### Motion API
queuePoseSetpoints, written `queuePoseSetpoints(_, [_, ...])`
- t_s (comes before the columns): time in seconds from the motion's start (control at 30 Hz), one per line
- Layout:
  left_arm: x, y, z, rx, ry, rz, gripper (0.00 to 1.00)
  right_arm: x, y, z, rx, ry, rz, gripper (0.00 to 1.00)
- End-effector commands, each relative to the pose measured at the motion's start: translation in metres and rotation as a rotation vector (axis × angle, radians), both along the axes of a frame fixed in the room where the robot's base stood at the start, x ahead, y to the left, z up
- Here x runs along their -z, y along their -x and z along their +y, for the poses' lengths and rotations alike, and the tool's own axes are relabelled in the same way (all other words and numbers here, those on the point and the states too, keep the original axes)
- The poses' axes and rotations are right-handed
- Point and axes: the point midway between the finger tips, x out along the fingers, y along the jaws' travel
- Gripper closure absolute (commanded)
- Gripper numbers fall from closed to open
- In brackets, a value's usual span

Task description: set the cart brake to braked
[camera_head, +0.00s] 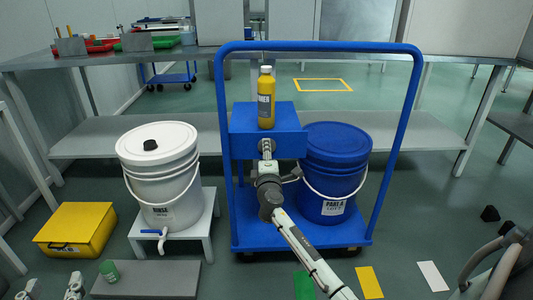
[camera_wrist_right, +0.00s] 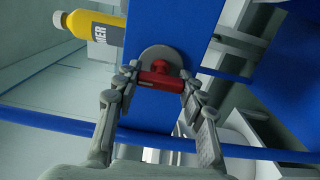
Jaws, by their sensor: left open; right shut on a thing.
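The blue cart (camera_head: 252,240) stands in the middle of the head view with a blue box (camera_head: 244,118) on it. In the right wrist view, a red handle (camera_wrist_right: 160,80) sits on a round grey disc (camera_wrist_right: 157,54) on the blue box face. My right gripper (camera_wrist_right: 158,82) is shut on this handle, with a finger at each end of it. In the head view my right arm reaches up to the box front and hides the handle. No brake marking is readable. My left gripper (camera_head: 50,289) is open and empty at the bottom left, partly cut off.
A yellow bottle (camera_head: 266,97) stands on the box. A blue bucket (camera_head: 335,165) is on the cart's right side. A white bucket (camera_head: 160,170) on a stand (camera_head: 206,215) and a yellow case (camera_head: 76,230) are left. A grey slab (camera_head: 150,279) holds a green jar (camera_head: 109,270).

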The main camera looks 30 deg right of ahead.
Motion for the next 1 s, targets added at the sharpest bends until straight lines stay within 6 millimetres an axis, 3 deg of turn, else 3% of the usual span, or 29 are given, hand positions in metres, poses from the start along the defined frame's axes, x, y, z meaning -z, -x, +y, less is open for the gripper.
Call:
queuePoseSetpoints(0.03, [0.000, 0.000, 0.000, 0.000, 0.000, 0.000, 0.57, 0.001, 0.000, 0.000, -0.001, 0.003, 0.003, 0.59])
queuePoseSetpoints(0.2, [0.000, 0.000, 0.000, 0.000, 0.000, 0.000, 0.57, 0.001, 0.000, 0.000, 0.000, 0.002, 0.002, 0.38])
queuePoseSetpoints(0.57, [0.001, 0.000, -0.001, 0.001, 0.001, 0.001, 0.57, 0.001, 0.004, 0.003, -0.001, 0.000, 0.000, 0.38])
queuePoseSetpoints(1.0, [0.000, 0.000, 0.000, 0.000, 0.001, 0.000, 0.57, 0.002, 0.075, 0.046, -0.002, -0.001, 0.002, 0.38])
